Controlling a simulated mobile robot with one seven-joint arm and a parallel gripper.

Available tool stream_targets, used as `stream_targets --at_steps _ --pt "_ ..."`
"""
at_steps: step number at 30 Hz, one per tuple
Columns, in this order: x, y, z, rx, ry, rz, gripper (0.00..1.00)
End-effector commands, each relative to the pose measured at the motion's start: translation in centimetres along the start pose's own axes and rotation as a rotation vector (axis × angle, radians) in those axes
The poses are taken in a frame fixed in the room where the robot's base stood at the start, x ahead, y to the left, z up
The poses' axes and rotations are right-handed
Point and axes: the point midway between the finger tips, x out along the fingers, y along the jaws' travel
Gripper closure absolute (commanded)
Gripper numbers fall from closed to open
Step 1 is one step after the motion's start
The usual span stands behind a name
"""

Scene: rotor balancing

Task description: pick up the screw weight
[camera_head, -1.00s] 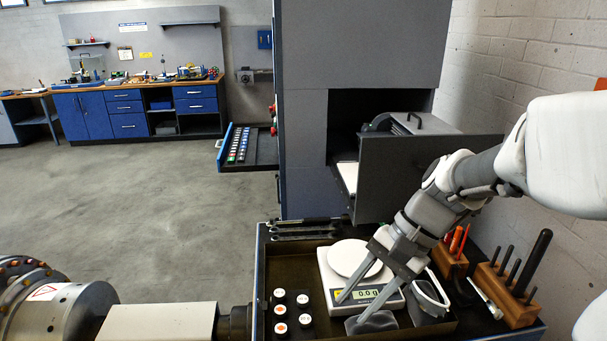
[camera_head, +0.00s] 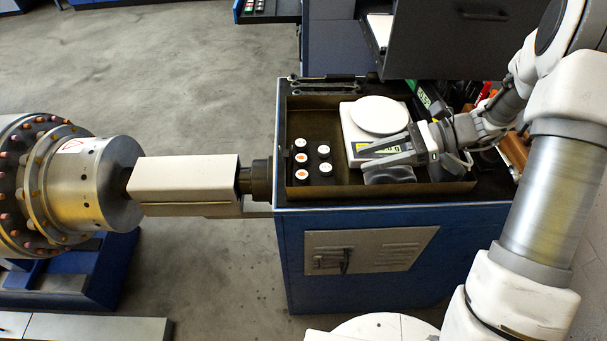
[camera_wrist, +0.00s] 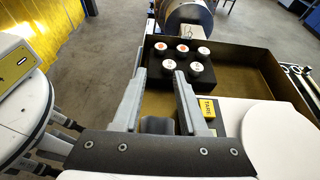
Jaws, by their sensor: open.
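Several small screw weights (camera_head: 301,158) with white round tops, some marked orange, stand upright in a black block at the left of the tray. They also show beyond my fingertips in the wrist view (camera_wrist: 184,55). Which one the task means cannot be told. My gripper (camera_head: 361,159) is open and empty, its fingers pointing left toward the weights over the front of the scale. In the wrist view my gripper (camera_wrist: 160,76) has a clear gap between its fingers. The fingertips are apart from the weights.
The dark tray (camera_head: 430,187) has raised walls on a blue cabinet (camera_head: 300,270). A white scale (camera_head: 352,132) with a round pan stands in it, a grey object (camera_head: 388,174) in front. Wrenches (camera_head: 325,84) lie behind. A rotor shaft (camera_head: 185,180) adjoins the left side.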

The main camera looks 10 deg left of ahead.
Motion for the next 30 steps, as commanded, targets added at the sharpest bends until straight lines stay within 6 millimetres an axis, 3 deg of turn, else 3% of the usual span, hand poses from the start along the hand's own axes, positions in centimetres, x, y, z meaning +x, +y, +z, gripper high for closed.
stream_targets --at_steps 3,10,19,27,30 --pt "2.9 0.1 0.1 0.001 -0.001 0.006 0.58" --pt "7.3 0.1 0.1 0.001 0.001 0.004 0.58" --pt "9.7 0.0 0.1 -0.001 0.001 0.003 0.58" --pt "13.6 -0.1 0.4 0.000 0.001 0.004 0.58" --pt "14.1 -0.1 0.3 0.000 0.002 0.001 0.58"
